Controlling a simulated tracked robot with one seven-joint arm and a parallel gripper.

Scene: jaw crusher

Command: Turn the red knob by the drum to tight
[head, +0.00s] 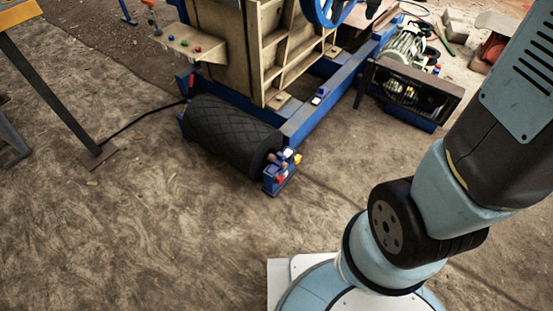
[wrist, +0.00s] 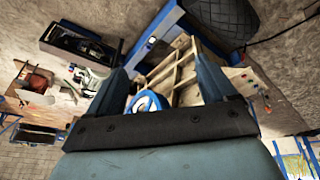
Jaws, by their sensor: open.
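The black drum (head: 232,135) with a diamond-patterned surface lies at the foot of the crusher in the head view. At its right end is a blue bracket (head: 279,182) with small white and yellow parts and a small red part (head: 281,178), which looks like the red knob; its setting is too small to tell. The drum also shows at the top of the wrist view (wrist: 222,16), but the red knob cannot be made out there. My gripper (wrist: 157,64) is open and empty, its two dark fingers apart, away from the drum. It is outside the head view.
The beige crusher body (head: 232,40) and blue frame rail (head: 325,98) stand behind the drum. A panel (head: 190,42) with coloured buttons is at upper left. A motor (head: 405,48) stands at upper right. A black cable crosses the left floor. Ground before the drum is clear.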

